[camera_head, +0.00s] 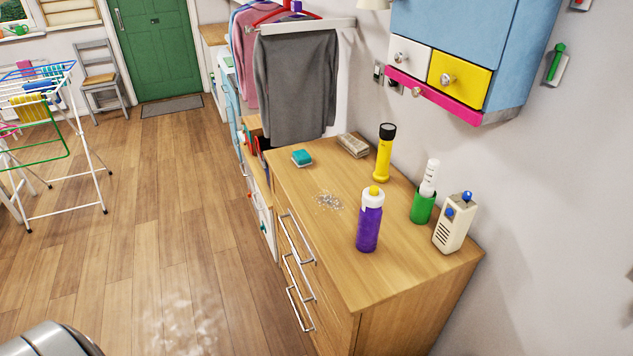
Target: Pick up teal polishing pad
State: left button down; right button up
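A small teal polishing pad (302,158) lies on the far left part of the wooden dresser top (310,250), close to its left edge. It has a paler lower side. Nothing touches it. Neither of my grippers shows in the head view.
A purple bottle (370,222), a yellow torch (384,153), a green holder with a white brush (423,205), a cream radio-like box (455,222) and a greyish block (353,145) stand on the dresser. A blue cabinet (460,45) overhangs.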

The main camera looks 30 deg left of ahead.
aim_at(302, 158)
jog(key=i+j+z, duration=0.1)
jog(key=j, duration=0.4)
jog(key=i+j+z, duration=0.1)
jog(key=j, duration=0.4)
jog(key=i+j+z, duration=0.1)
jog(key=j, duration=0.4)
jog(key=i+j+z, duration=0.15)
jog(key=j, duration=0.35)
